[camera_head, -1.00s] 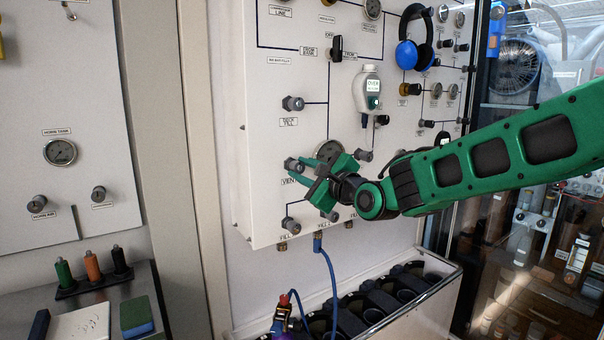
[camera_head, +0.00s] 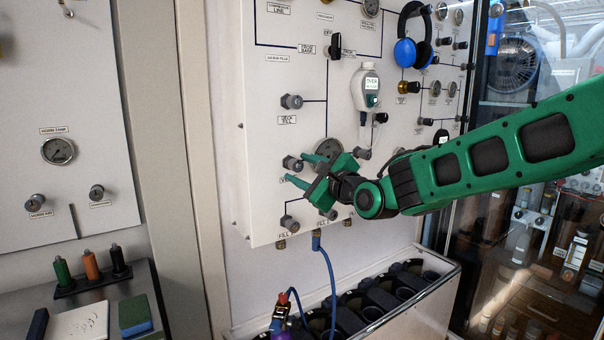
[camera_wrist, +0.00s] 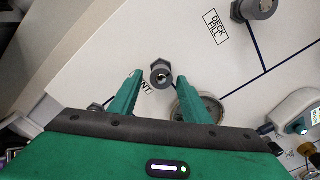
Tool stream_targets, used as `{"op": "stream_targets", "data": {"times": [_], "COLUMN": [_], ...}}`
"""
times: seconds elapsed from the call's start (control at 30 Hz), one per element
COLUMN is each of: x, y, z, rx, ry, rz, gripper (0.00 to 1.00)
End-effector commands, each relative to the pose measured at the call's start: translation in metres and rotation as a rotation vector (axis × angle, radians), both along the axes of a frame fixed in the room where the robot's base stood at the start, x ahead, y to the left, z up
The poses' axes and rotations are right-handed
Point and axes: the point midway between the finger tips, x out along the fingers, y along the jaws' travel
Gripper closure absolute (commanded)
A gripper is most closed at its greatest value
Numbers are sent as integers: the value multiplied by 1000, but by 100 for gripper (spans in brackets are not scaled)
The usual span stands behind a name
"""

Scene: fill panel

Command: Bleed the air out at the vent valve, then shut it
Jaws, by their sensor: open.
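The vent valve is a grey knob (camera_head: 292,163) low on the left side of the white fill panel (camera_head: 262,215). It also shows in the wrist view (camera_wrist: 160,73), with its label partly hidden so that only "NT" reads. My gripper (camera_head: 297,168) is open, its two green fingers pointing at the panel. In the wrist view the fingers (camera_wrist: 160,80) stand on either side of the knob, with gaps to both. I cannot tell whether the tips reach past the knob's face. A gauge (camera_head: 327,150) sits behind the right finger.
The deck fill knob (camera_head: 291,101) is above the vent valve. Another grey knob (camera_head: 288,222) is below. A handheld meter (camera_head: 366,90) and blue headphones (camera_head: 408,45) hang to the right. A blue hose (camera_head: 332,280) drops from a lower fitting. A bin of dark cylinders (camera_head: 440,290) stands below.

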Motion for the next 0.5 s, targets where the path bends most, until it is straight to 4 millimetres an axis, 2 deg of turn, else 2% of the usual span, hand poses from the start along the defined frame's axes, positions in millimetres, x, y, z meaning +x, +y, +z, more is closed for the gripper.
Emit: {"op": "stream_targets", "data": {"times": [0.17,0.5], "x": [-10,-60], "y": [-7,-42], "z": [2,0], "rx": [0,-1], "ry": [-2,1], "rz": [-1,-3], "gripper": [56,56]}}
